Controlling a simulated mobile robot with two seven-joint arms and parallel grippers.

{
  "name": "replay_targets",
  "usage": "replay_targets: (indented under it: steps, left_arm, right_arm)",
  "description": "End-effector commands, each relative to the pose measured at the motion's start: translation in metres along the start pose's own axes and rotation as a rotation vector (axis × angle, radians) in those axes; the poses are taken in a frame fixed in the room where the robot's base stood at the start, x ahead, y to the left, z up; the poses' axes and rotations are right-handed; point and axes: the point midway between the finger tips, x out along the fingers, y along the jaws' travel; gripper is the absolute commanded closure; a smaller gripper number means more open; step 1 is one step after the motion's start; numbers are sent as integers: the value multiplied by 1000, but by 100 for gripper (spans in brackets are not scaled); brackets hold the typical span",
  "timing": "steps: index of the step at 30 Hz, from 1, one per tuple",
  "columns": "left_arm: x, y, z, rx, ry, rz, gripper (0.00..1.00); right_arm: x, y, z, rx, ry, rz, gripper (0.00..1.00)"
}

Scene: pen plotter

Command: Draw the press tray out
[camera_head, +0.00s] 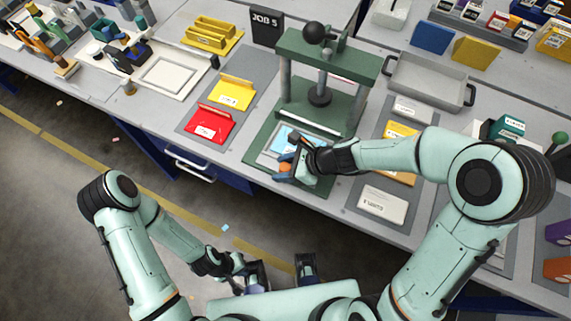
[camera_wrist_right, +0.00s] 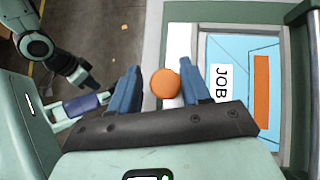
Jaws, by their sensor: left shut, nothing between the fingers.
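The green press (camera_head: 327,52) stands on the table, its pressing plate raised above its bed. The press tray (camera_wrist_right: 179,42) lies on the bed at the front, holding a light-blue sheet (camera_head: 287,139) with a JOB label and an orange strip. The tray's round orange knob (camera_wrist_right: 165,84) sticks out at its front edge. My right gripper (camera_head: 288,166) is at the knob. In the right wrist view its blue fingers (camera_wrist_right: 160,88) stand either side of the knob, with a gap on the left. My left gripper (camera_head: 254,278) is shut and empty, low in front of the table.
Red (camera_head: 207,124) and yellow (camera_head: 232,92) holders lie left of the press. A grey tray (camera_head: 429,82) stands right of it, with labelled cards (camera_head: 383,204) on a mat nearer. A blue drawer with a handle (camera_head: 190,166) is below the table edge. The floor in front is open.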

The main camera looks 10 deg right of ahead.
Motion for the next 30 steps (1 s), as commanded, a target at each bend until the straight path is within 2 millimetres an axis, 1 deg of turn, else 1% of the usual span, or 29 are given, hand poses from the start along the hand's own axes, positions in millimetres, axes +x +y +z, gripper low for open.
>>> replay_targets:
  steps: [5,8,11,18,21,25,30]
  left_arm:
    - [-1,0,0,0,0,0,100]
    - [-5,2,-1,1,2,1,100]
    - [-13,5,-2,2,5,2,100]
    - [-35,15,-7,5,15,5,100]
    - [-42,18,-8,7,19,7,100]
    - [-47,20,-10,8,22,8,100]
    - [-50,22,-11,8,24,8,100]
  right_arm:
    - [-2,1,2,-3,-3,4,57]
    - [-11,0,2,-2,-4,1,57]
    - [-29,-1,4,-3,-3,-2,57]
    - [-85,-2,4,-2,-3,-6,57]
    - [-104,-2,3,-2,-2,-5,57]
    - [-123,-1,1,0,-1,-4,57]
    - [-133,0,0,-1,0,-1,57]
